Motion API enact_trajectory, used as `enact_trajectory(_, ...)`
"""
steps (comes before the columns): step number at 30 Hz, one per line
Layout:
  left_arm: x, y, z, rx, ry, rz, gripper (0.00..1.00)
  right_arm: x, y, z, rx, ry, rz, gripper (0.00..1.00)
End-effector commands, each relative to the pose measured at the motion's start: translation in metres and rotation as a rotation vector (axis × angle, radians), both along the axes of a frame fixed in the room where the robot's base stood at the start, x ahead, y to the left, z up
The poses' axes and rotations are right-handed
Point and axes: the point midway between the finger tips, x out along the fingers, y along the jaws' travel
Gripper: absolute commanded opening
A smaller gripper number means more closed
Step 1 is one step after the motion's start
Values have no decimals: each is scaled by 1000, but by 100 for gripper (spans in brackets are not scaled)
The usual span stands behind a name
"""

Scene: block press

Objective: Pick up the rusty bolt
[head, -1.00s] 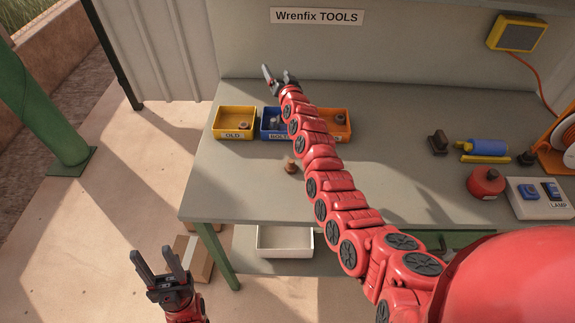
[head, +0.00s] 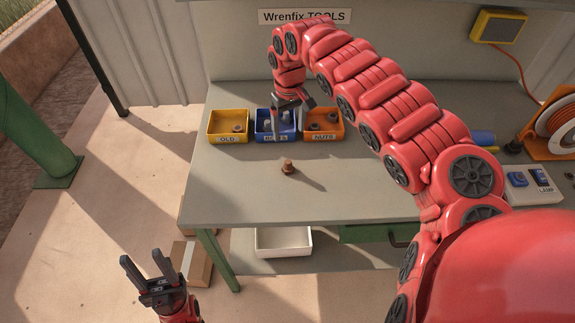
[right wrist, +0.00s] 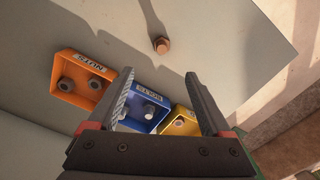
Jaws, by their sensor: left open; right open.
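The rusty bolt (head: 287,167) stands upright and alone on the grey bench top, in front of the bins. It also shows in the right wrist view (right wrist: 161,45), beyond the fingertips and roughly in line with the gap between them. My right gripper (head: 293,112) is open and empty, pointing down above the blue and orange bins, behind the bolt and apart from it. Its two fingers show wide apart in the right wrist view (right wrist: 160,78). My left gripper (head: 142,262) is open and empty, low at the left, off the bench.
A yellow OLD bin (head: 228,139), a blue bolts bin (head: 262,136) and an orange NUTS bin (head: 323,137) stand in a row, with parts inside. A white tray (head: 284,252) sits below the bench. Bench around the bolt is clear. My right arm hides part of the right side.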

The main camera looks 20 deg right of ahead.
Motion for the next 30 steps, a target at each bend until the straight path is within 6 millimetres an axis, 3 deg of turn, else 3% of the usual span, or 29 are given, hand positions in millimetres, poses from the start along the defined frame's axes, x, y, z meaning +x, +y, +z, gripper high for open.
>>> enact_trajectory(15, 0, 0, 22, 0, 0, 0, 50, 0, 3, -86, 7, 0, 1, 83)
enact_trajectory(23, 0, 0, 28, 0, 0, 0, 50, 0, 3, -100, 4, -2, 2, 83)
enact_trajectory(30, 0, 0, 44, 0, 0, 0, 50, -3, 6, -129, 8, -5, 3, 83)
